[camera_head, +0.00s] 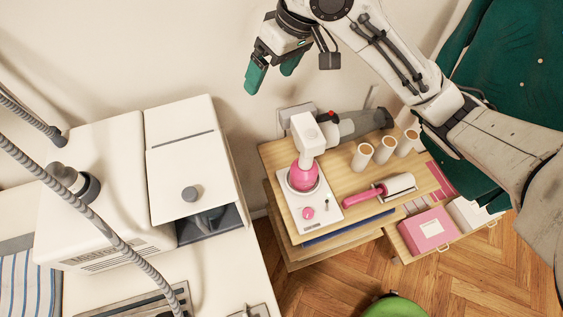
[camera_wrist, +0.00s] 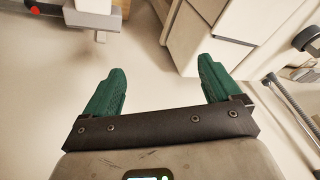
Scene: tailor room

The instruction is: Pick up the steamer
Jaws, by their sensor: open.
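A white device with a pink lower body (camera_head: 304,176) stands upright on a white base with a pink knob and looks like the steamer. It is at the left end of a wooden shelf top in the head view. My gripper (camera_head: 271,76) is up and to the left of it, near the wall, well apart from it. In the wrist view, the green fingers of my gripper (camera_wrist: 162,72) are wide apart with nothing between them. I cannot make out the steamer clearly in the wrist view.
A grey handheld appliance (camera_head: 366,122), several white rolls (camera_head: 362,157) and a pink-handled lint roller (camera_head: 378,191) share the wooden top (camera_head: 353,186). A large white machine (camera_head: 185,160) stands left.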

